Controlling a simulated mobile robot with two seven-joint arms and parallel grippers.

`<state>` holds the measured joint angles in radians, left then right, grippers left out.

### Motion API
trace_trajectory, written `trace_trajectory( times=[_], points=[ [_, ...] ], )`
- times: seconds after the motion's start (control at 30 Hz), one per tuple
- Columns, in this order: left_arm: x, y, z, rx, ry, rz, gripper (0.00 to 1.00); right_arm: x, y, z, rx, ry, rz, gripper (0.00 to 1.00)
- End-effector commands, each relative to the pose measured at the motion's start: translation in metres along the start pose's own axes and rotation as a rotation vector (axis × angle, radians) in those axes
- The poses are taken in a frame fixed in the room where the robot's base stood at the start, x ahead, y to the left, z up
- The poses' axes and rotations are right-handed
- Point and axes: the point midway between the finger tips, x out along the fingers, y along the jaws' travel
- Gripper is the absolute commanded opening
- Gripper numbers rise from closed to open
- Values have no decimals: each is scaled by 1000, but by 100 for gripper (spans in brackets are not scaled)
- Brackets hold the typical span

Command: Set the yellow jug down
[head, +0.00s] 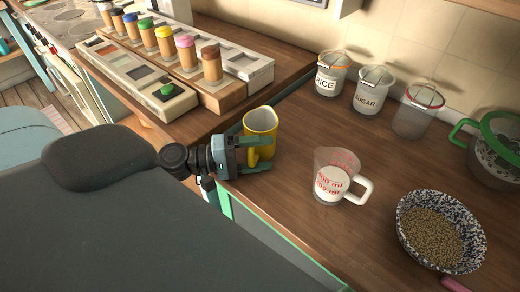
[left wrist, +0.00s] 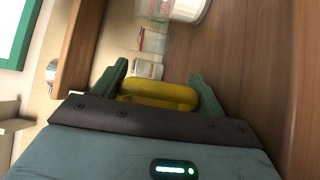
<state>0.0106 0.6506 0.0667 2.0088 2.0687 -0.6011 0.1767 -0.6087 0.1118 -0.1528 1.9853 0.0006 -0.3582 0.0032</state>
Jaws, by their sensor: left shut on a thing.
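The yellow jug (head: 261,128) is at the left end of the wooden counter in the head view, upright, with its white inside showing. My left gripper (head: 258,154) is shut on the jug's handle side, with its green fingers on either side of it. In the left wrist view the yellow jug (left wrist: 160,93) shows as a yellow curved part between the two fingers of my left gripper (left wrist: 160,88). Whether the jug's base touches the counter is hard to tell. My right gripper is not in view.
A clear measuring cup (head: 336,178) stands right of the jug. A speckled bowl of grain (head: 437,232) is at the right front. Jars labelled rice (head: 331,76) and sugar (head: 370,92) stand along the wall. A spice rack (head: 190,75) is at the back left.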

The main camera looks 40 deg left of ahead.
Motion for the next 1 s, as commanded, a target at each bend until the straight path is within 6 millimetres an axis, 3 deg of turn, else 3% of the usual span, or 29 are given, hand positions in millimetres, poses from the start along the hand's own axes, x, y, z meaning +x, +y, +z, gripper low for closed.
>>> trace_trajectory(
  times=[0.03, 0.2, 0.73, 1.0],
  points=[
    [0, 1, 0, 1, 0, 2, 74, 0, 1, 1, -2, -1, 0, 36],
    [0, 0, 0, 1, 0, 0, 97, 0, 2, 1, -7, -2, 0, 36],
    [-2, -6, 1, -8, 0, -9, 97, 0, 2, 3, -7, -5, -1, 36],
    [-33, -9, 1, -11, 2, -14, 97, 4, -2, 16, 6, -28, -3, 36]
  ],
)
